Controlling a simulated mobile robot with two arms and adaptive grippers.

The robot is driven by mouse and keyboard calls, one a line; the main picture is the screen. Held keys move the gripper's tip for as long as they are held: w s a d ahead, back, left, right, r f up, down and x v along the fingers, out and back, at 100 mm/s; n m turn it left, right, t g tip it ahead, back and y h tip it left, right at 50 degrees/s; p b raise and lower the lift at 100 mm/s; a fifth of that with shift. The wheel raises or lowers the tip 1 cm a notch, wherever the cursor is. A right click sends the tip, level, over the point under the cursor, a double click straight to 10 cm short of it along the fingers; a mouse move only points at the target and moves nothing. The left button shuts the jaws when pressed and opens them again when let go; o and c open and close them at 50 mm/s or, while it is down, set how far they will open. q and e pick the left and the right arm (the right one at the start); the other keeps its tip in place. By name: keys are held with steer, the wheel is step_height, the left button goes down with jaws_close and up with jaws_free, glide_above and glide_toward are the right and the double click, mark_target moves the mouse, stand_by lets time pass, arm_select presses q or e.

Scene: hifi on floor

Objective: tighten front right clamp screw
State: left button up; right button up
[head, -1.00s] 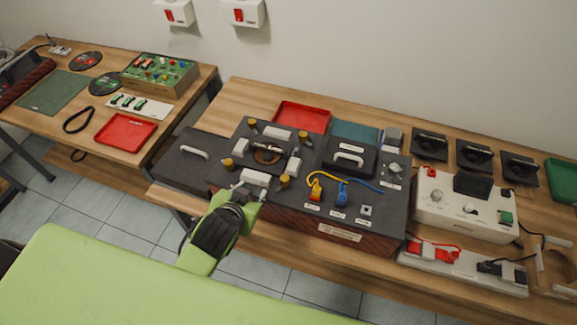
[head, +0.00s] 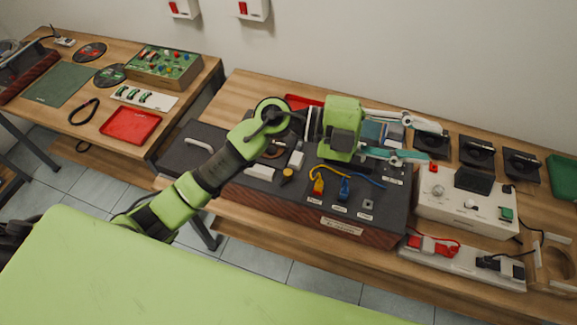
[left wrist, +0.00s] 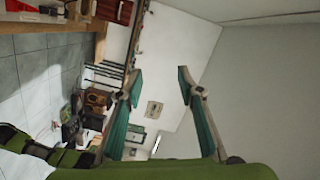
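A dark deck unit (head: 300,207) with a wooden front stands on the bench. The brass clamp screw at its front right (head: 287,175) shows just right of my left forearm, beside a pale block (head: 259,172). The other brass screws are hidden behind my arm. My left gripper (head: 425,143) is held above the right side of the unit, apart from the screw and pointing right. Its two fingers are spread with nothing between them. In the left wrist view the open fingers (left wrist: 158,82) face a wall and the room beyond. My right gripper is not in view.
Yellow and blue cables (head: 345,178) cross the unit's front right. A white box with a dark panel (head: 463,205) and a power strip (head: 470,266) lie to the right. A red tray (head: 132,125) is on the left bench. A gap separates the benches.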

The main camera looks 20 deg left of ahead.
arm_select(q)
step_height(320, 180, down, 8)
steer(key=a+r+m+g+y, duration=0.1)
steer(key=a+m+g+y, duration=0.15)
steer(key=y, duration=0.25)
steer(key=n+y, duration=0.4)
steer(key=y, duration=0.8)
glide_above(287, 172)
step_height(287, 172, down, 6)
step_height(287, 172, down, 13)
steer(key=p, duration=0.3)
steer(key=shift+d+r, duration=0.1)
steer(key=shift+r, duration=0.05)
steer(key=shift+w+f+p, duration=0.15)
steer(key=shift+f+p, duration=0.15)
steer(key=shift+f, duration=0.15)
jaws_close()
